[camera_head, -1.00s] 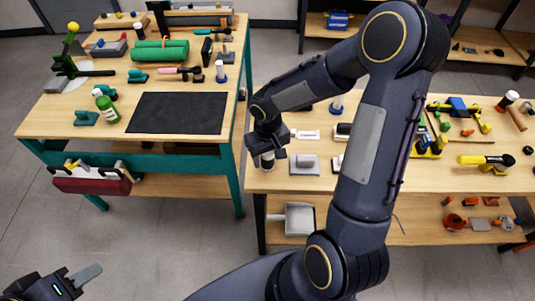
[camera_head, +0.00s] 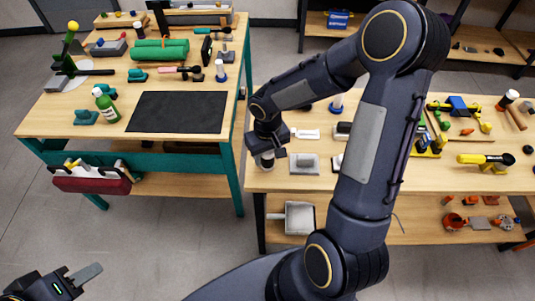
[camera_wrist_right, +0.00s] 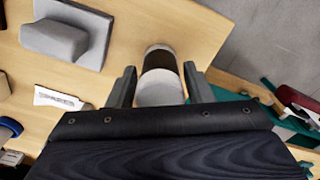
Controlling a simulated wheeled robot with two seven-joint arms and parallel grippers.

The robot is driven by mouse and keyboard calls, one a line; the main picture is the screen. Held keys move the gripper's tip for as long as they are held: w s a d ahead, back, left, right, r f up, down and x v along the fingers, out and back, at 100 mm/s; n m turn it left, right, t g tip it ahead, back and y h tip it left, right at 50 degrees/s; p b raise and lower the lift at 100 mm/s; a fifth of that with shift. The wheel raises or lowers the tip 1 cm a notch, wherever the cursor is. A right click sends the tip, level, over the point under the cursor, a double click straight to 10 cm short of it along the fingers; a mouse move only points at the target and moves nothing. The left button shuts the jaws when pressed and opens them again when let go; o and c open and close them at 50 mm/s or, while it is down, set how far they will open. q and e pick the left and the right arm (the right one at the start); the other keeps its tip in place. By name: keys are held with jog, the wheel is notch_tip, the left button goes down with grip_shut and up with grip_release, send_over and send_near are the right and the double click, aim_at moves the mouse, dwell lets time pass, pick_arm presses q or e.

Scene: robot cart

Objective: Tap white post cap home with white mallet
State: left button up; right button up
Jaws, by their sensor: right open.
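A cylinder with white ends and a dark band (camera_wrist_right: 160,76), perhaps the white mallet's head, stands near the right bench's left edge; I cannot see a handle. It also shows in the head view (camera_head: 267,161). My right gripper (camera_wrist_right: 150,88) is open, with a finger on each side of the cylinder; contact cannot be told. The gripper also shows in the head view (camera_head: 266,150). A white post on a blue base (camera_head: 337,103) stands behind my right arm, partly hidden; whether it bears the cap is unclear. My left gripper (camera_head: 76,279) is at the bottom left, away from both benches.
A grey block on a plate (camera_head: 304,164) and a white label (camera_head: 306,134) lie right of my right gripper. A white-and-dark mallet-like tool (camera_head: 508,98) lies at the far right. The left bench has a black mat (camera_head: 178,112) and another white post (camera_head: 220,70).

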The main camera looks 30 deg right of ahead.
jog(key=shift+r, duration=0.1)
jog(key=shift+r+p, duration=0.75)
jog(key=shift+r, duration=0.25)
jog(key=c, duration=0.9)
jog(key=shift+c, duration=0.2)
jog(key=shift+r+p, duration=3.55)
jog(key=shift+r, duration=1.45)
